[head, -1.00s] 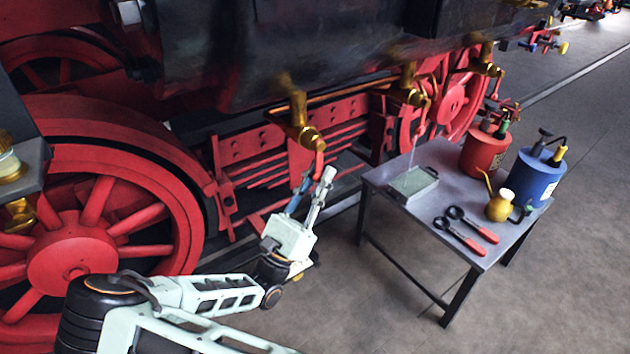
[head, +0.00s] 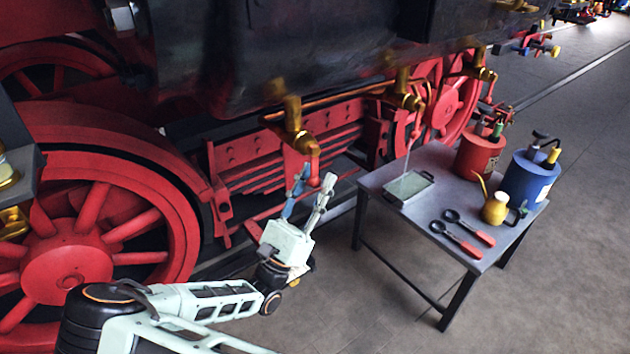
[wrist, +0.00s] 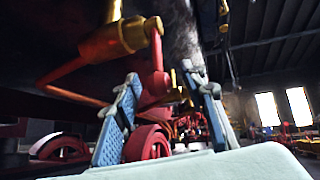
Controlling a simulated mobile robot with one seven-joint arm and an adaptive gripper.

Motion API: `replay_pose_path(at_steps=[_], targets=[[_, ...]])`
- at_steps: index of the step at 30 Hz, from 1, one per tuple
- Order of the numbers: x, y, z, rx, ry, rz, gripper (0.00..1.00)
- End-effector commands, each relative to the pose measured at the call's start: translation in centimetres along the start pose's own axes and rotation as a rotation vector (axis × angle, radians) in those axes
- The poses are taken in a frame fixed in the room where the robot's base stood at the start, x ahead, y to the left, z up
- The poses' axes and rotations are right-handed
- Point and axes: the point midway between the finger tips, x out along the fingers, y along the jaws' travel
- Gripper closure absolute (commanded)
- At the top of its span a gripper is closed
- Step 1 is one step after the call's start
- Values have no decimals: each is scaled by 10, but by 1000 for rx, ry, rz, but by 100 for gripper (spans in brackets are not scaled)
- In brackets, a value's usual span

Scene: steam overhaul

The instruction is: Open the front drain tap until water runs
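Several brass drain taps hang under the dark cylinder in the head view: the nearest tap (head: 296,127), a middle tap (head: 403,92) and a far tap (head: 481,68). The nearest tap has a red lever (head: 313,164) hanging down. My gripper (head: 316,178) is just below this tap, fingers apart. In the wrist view, the brass tap body (wrist: 112,42) is above and the red lever (wrist: 156,72) hangs between the open fingers of my gripper (wrist: 165,92). I cannot tell whether a finger touches it. No water shows from the nearest tap.
A thin stream falls below the middle tap into a tray (head: 391,194) on a grey table (head: 385,172). The table also holds a red can (head: 478,157), a blue can (head: 528,180), a brass oiler (head: 494,209) and red-handled tools (head: 462,242). A red wheel (head: 66,268) stands left.

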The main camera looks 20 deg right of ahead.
Motion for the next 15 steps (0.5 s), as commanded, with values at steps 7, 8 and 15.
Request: replay_pose_path(at_steps=[7, 8, 15], targets=[[-29, 1, 0, 1, 0, 4, 61], [-36, 1, 0, 1, 1, 4, 61], [-87, 1, 0, 2, 1, 3, 61]])
